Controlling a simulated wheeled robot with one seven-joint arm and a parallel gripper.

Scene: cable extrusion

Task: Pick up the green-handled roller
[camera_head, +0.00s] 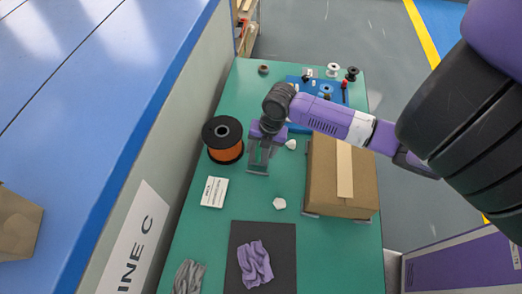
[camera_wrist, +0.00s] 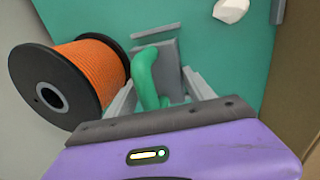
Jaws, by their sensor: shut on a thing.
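The green-handled roller (camera_wrist: 146,72) shows in the wrist view as a curved green handle between the two fingers. A grey flat part lies just behind the handle; I cannot tell if it belongs to the roller. My gripper (camera_wrist: 160,90) is shut on the green handle. In the head view my gripper (camera_head: 259,168) points down at the green table, just right of the orange cable spool, and the roller is hidden or too small to make out there.
The orange cable spool (camera_head: 223,140) stands close at the left of my gripper. A cardboard box (camera_head: 325,185) is at the right. A white card (camera_head: 214,192), white lumps (camera_head: 279,203), a dark mat (camera_head: 240,282) with a purple cloth (camera_head: 255,263), and a grey cloth (camera_head: 188,277) lie nearer.

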